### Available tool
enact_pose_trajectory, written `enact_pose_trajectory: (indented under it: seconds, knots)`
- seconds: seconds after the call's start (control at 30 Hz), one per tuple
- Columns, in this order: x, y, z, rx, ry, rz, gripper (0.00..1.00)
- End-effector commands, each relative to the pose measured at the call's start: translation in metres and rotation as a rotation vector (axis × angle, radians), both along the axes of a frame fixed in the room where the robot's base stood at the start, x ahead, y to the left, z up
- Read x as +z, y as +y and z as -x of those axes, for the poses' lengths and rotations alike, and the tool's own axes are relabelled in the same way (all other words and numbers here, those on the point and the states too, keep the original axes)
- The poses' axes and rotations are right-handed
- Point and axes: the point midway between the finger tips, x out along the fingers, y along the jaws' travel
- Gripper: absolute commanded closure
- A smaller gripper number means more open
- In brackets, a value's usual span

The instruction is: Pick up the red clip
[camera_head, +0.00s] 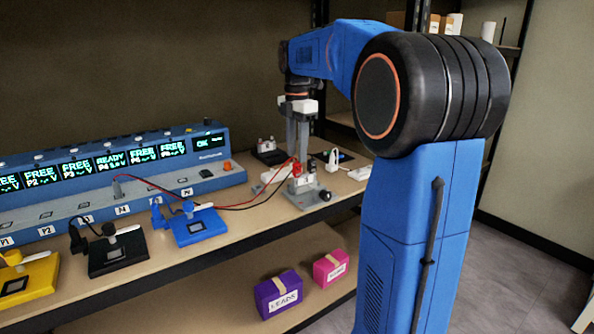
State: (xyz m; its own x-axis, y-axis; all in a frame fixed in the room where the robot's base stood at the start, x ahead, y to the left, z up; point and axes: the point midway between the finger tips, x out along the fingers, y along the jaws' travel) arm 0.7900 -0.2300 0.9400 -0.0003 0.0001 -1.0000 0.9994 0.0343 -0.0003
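The red clip (297,170) is small in the view and sits at a grey metal stand (310,193) on the bench. A red lead and a black lead run to this spot from the blue power unit. My gripper (298,163) points straight down, with its grey fingers directly above or around the red clip. The fingertips overlap the clip in this view. I cannot tell whether they touch it or are closed on it.
The long blue unit (205,187) with lit displays stands along the back. Blue (193,228), black (118,255) and yellow (28,290) fixtures stand along the front. Several small devices crowd the bench around my gripper. Purple (278,293) and pink (331,268) boxes lie on the lower shelf.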

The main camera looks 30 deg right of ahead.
Motion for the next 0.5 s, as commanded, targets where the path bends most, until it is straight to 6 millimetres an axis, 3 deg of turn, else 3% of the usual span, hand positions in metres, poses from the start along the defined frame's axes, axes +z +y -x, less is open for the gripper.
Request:
enact_pose_trajectory:
  seconds: [0.5]
  knots:
    - [-0.052,-0.002,-0.002,0.000,0.000,0.000,0.64]
